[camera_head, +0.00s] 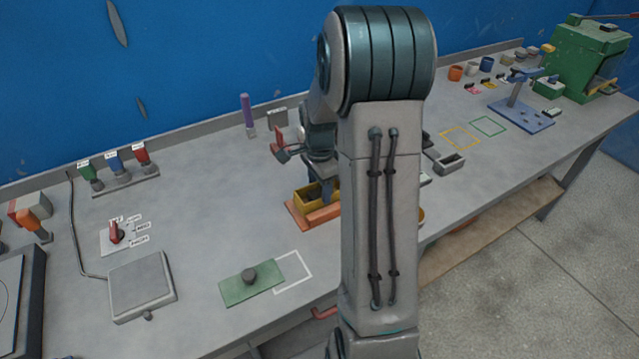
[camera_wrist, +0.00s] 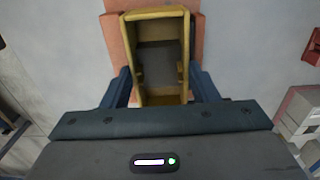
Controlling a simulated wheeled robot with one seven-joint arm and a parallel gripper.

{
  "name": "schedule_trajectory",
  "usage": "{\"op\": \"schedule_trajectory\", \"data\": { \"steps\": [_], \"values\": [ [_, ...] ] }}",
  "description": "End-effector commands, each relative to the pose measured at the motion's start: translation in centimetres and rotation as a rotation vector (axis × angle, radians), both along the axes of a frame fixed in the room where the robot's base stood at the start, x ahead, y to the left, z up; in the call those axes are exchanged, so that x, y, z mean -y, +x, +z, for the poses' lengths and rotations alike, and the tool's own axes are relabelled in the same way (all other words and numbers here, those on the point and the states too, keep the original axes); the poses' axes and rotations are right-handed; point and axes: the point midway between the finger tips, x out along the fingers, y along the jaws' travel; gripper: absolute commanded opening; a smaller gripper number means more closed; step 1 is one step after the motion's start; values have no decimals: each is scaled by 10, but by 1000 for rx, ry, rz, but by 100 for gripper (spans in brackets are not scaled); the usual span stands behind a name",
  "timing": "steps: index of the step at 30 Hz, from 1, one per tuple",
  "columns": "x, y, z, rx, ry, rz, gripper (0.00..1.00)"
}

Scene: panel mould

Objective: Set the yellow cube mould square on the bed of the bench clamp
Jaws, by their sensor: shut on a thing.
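The yellow cube mould (camera_head: 303,198) is an open-topped box, seen over the orange bed of the bench clamp (camera_head: 299,222) in the head view. In the wrist view I look down into the mould (camera_wrist: 131,45); its grey inside is empty. The orange bed (camera_wrist: 112,40) shows behind it and along its sides, and the two look roughly aligned. My gripper (camera_wrist: 164,84) is shut on the mould, one blue-grey finger on each side. I cannot tell whether the mould's underside touches the bed. My arm hides the right part of the clamp in the head view.
A red-ended lever part (camera_head: 283,150) stands just behind the mould. A grey scale (camera_head: 142,285) is at left. A grey tray (camera_head: 449,163) is right of my arm. The bench between scale and clamp is mostly clear.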

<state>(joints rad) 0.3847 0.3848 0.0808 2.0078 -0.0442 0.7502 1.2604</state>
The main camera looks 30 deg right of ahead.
Motion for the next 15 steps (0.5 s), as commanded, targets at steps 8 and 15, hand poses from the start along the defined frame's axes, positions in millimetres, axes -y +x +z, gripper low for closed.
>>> {"op": "schedule_trajectory", "data": {
  "steps": [8,15],
  "values": [
    [0,0,-2,1,-1,1,18],
    [0,0,-2,0,0,1,76]
  ]
}}
